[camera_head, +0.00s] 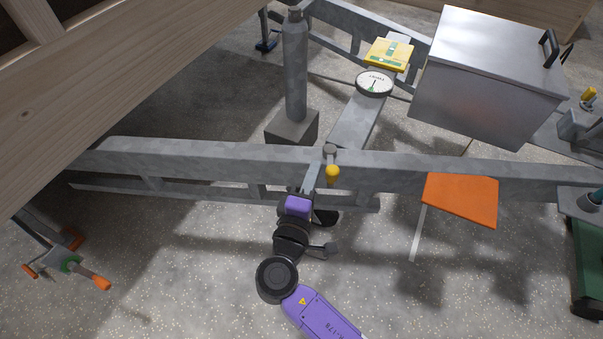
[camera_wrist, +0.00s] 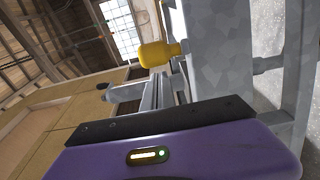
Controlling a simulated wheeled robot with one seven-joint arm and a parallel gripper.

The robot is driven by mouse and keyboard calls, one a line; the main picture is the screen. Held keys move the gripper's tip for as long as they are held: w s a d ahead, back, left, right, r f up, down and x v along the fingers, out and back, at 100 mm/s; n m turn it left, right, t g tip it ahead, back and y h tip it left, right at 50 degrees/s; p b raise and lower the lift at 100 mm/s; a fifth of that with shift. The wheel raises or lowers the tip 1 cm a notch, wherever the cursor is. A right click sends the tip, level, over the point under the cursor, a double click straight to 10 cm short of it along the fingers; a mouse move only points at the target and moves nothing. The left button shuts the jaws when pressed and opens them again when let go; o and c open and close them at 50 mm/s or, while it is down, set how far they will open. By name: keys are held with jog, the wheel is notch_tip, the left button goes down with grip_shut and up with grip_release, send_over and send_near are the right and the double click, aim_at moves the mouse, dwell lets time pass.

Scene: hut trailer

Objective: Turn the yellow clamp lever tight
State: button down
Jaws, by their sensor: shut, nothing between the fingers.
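The yellow clamp lever (camera_head: 332,171) shows as a yellow knob hanging from a grey pivot at the near face of the galvanised frame beam (camera_head: 400,173). In the wrist view the yellow knob (camera_wrist: 158,53) is large and close, just beyond the finger ends, beside the grey beam. My gripper (camera_head: 313,176) is at the beam, left of the knob, with its purple body below. In the wrist view my gripper (camera_wrist: 172,88) points toward the knob; its fingers are shut with nothing between them. I cannot tell whether they touch the lever.
A grey post (camera_head: 295,65) stands behind the beam on the left. A round gauge (camera_head: 374,83), a yellow box (camera_head: 389,54) and a large metal box (camera_head: 490,80) are farther back. An orange plate (camera_head: 460,198) is to the right. Wooden wall overhangs the upper left.

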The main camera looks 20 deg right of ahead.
jog(key=shift+s+d, duration=0.35)
jog(key=shift+s, duration=0.15)
